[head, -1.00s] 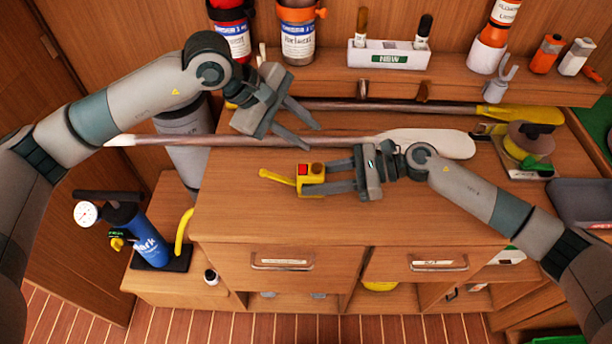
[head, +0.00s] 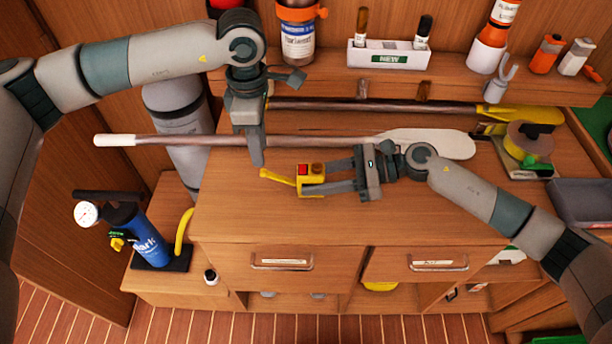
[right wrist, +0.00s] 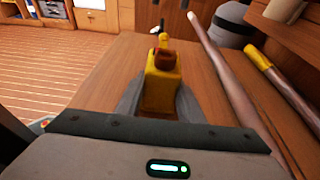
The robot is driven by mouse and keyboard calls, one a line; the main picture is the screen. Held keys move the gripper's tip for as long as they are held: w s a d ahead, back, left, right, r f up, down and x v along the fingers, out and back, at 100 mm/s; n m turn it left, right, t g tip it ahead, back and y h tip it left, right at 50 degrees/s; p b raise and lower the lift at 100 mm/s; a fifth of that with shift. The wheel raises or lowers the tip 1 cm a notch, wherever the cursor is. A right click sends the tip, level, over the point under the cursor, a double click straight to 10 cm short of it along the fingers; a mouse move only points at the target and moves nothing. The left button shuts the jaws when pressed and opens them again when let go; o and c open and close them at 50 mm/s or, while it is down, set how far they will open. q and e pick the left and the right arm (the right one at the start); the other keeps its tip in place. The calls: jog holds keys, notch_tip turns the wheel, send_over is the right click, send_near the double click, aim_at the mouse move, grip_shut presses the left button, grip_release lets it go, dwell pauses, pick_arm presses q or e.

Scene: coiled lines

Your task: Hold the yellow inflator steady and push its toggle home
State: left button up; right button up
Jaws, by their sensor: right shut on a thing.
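The yellow inflator (head: 311,180) sits over the counter top, with a red part (head: 303,169), a brown toggle (head: 317,168) and a yellow arm sticking out to the left. My right gripper (head: 335,178) is shut on its body from the right. In the right wrist view the yellow body (right wrist: 161,92) is between the fingers, with the brown toggle (right wrist: 163,59) on top. My left gripper (head: 257,160) points down, left of and beyond the inflator, apart from it. Its fingers line up in the head view; two separated dark tips at the right wrist view's top suggest it is open.
A paddle (head: 330,141) lies across the counter behind the inflator, with my left gripper in front of its shaft. Another yellow-ended pole (head: 400,107) lies behind. A reel (head: 528,142) stands at the right. The counter in front of the inflator is clear.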

aim_at(264, 170)
pick_arm(q)
jog(key=shift+f, duration=0.2)
jog(key=shift+f, duration=4.3)
jog(key=shift+c, duration=0.3)
jog(key=c, duration=0.5)
jog(key=shift+d+r, duration=0.1)
